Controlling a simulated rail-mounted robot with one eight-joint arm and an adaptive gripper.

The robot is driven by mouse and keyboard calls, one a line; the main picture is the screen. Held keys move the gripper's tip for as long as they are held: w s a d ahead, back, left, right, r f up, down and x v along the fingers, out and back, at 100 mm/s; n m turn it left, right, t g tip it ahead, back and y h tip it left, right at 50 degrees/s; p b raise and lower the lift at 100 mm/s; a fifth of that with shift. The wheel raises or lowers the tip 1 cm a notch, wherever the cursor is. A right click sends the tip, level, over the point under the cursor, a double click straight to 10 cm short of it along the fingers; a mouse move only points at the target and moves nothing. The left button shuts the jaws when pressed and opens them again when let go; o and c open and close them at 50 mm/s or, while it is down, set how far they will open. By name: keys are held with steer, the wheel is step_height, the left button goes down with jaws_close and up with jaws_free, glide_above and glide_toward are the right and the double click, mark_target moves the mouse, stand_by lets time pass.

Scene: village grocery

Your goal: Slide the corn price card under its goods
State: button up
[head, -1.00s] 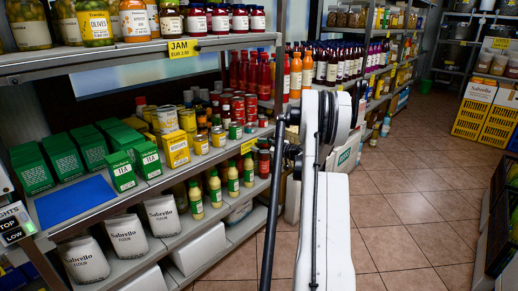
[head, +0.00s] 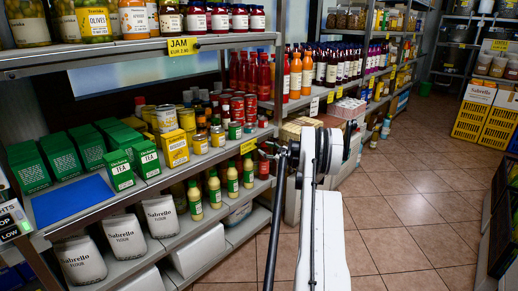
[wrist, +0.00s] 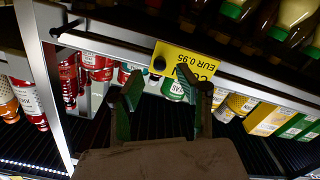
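The yellow price card (head: 248,146) hangs on the front edge of the middle shelf in the head view. In the wrist view the card (wrist: 205,67) is upside down, reads EUR 0.95, and part of its name is hidden behind a finger. A dark round knob (wrist: 160,63) shows on it. My gripper (wrist: 158,82) is open, its fingertips either side of the knob and close to the card; contact cannot be told. Yellow cans, apparently corn (head: 201,144), stand left of the card in the head view, and in the wrist view to its right (wrist: 240,104).
Green-labelled pea cans (wrist: 173,88) and red cans (wrist: 94,68) stand behind the rail near my gripper. A shelf post (wrist: 42,75) rises beside the card. Green-capped bottles (head: 232,181) fill the shelf below. The tiled aisle (head: 410,210) is open on the right.

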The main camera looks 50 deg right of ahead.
mark_target(259, 146)
steer(key=shift+w+d+b, duration=0.15)
steer(key=shift+w, duration=1.05)
steer(key=shift+w+d+b, duration=0.15)
steer(key=shift+w, duration=1.05)
jaws_close()
